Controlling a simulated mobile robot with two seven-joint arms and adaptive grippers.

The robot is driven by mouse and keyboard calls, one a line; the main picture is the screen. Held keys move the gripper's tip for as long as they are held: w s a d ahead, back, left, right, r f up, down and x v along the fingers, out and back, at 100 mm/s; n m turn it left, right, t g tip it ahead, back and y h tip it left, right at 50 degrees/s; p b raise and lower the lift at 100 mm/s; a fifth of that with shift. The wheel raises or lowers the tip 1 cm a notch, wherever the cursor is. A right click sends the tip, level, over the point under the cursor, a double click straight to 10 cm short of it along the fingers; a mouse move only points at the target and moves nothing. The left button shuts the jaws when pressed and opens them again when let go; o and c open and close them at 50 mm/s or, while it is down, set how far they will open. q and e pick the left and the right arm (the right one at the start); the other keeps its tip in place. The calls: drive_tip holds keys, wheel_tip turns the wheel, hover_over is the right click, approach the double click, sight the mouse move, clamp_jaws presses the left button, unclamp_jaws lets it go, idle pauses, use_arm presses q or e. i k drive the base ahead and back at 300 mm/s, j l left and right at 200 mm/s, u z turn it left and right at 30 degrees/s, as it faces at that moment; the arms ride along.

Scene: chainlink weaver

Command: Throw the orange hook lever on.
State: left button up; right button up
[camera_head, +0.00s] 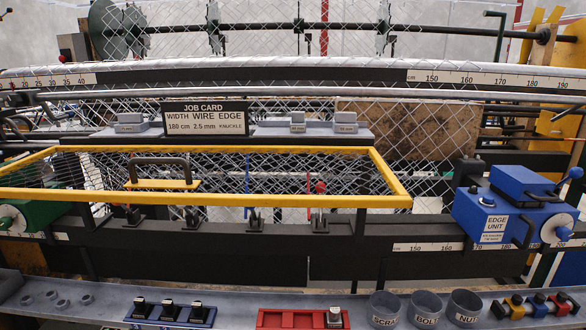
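I cannot make out an orange hook lever for certain. Behind the mesh guard, a red-knobbed lever (320,188) stands upright right of centre, and a thin blue upright bar (247,180) stands to its left. The yellow-framed mesh guard (300,201) lies in front of them, with a black handle (158,161) on its left part. The guard partly screens whatever is behind it. Neither of my grippers shows in the head view.
A blue edge unit (495,222) sits on the right of the black beam (200,262). The job card (205,118) stands behind the guard. The front shelf (240,296) holds a blue tray (168,324), a red tray (280,319) and grey cups (425,308).

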sight(125, 207)
drive_tip(key=k+j+u, duration=0.1)
drive_tip(key=u, duration=0.4)
drive_tip(key=k+j+u, duration=0.1)
drive_tip(key=u, duration=0.4)
